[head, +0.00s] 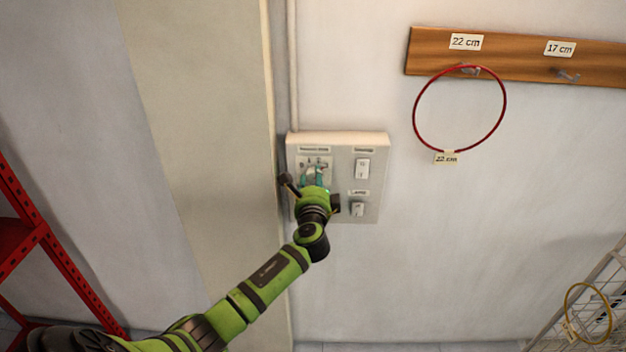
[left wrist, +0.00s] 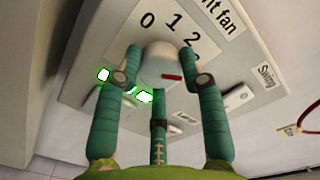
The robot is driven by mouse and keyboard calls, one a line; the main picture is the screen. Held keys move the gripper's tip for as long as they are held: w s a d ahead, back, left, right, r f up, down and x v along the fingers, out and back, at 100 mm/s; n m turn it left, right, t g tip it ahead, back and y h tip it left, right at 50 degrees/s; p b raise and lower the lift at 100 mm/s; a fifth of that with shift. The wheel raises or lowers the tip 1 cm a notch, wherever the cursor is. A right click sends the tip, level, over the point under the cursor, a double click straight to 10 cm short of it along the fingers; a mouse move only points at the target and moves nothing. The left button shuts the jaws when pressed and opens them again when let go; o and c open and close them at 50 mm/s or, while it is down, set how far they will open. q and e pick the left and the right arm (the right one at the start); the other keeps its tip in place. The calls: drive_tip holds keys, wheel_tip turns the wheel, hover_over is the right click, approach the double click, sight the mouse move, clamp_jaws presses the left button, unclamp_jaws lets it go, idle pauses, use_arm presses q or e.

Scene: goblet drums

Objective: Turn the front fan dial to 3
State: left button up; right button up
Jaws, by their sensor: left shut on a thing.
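The front fan dial (left wrist: 160,62) is a pale round knob with a red mark on its lower right side in the left wrist view. Printed digits 0, 1 and 2 arc beside it under a label ending in "nt fan"; a finger hides the scale past 2, and I cannot tell which digit the mark points to. My left gripper (left wrist: 163,82) is shut on the dial, its teal fingers around the knob. In the head view, my left gripper (head: 315,177) is at the upper left of the wall panel (head: 338,138) and hides the dial there.
A switch (head: 362,168) and a second switch (head: 358,209) sit right of my left gripper on the panel. A pillar (head: 205,150) stands close on the left. A red hoop (head: 415,117) hangs from a wooden hook rail (head: 510,62). A red shelf (head: 40,235) is at far left.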

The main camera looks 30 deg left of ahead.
use_arm(q)
drive_tip(key=shift+r, duration=0.25)
drive_tip(key=o, duration=1.1)
drive_tip(key=shift+w+d+f, duration=0.1)
drive_tip(key=shift+o, duration=0.2)
drive_tip(key=shift+f, duration=0.1)
drive_tip(key=v, duration=1.2)
